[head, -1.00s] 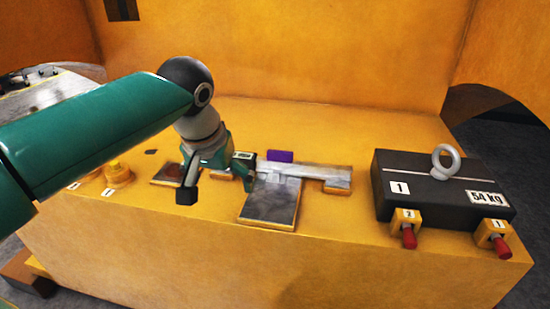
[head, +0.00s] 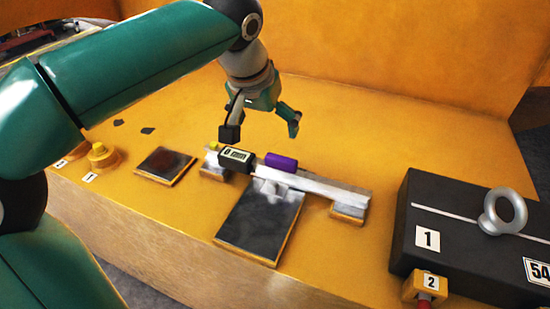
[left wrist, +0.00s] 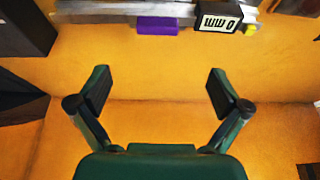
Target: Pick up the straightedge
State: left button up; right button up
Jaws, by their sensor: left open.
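The straightedge (head: 324,188) is a long pale metal bar with a purple grip (head: 281,162) and a small dark display box (head: 236,158) reading 0 mm near its left end. It rests across two small blocks, above a dark grey plate. In the left wrist view the purple grip (left wrist: 157,25) and display box (left wrist: 218,17) show at the top edge. My left gripper (head: 262,122) is open and empty, above and behind the straightedge, apart from it. In the left wrist view its two fingers (left wrist: 159,92) stand wide apart over bare yellow surface. My right gripper is not in view.
A black 54 kg casting (head: 465,240) with a ring bolt (head: 503,211) stands at the right. A dark square plate (head: 165,165) and yellow knobs (head: 102,154) are at the left. A yellow wall (head: 400,50) rises behind. The surface behind the straightedge is mostly clear.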

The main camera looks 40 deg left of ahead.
pick_arm(q)
send_near(281, 158)
jog(key=x, duration=0.5)
jog(key=shift+s+f, duration=0.15)
jog(key=shift+s, duration=0.25)
jog(key=shift+x, duration=2.8)
jog(key=shift+w+d+r, duration=0.1)
jog(key=shift+w+r, duration=0.15)
jog(key=shift+w, duration=0.05)
jog(key=c, duration=1.6)
notch_tip(281, 158, up, 20)
jog(key=p, duration=0.2)
jog(key=shift+p, duration=0.4)
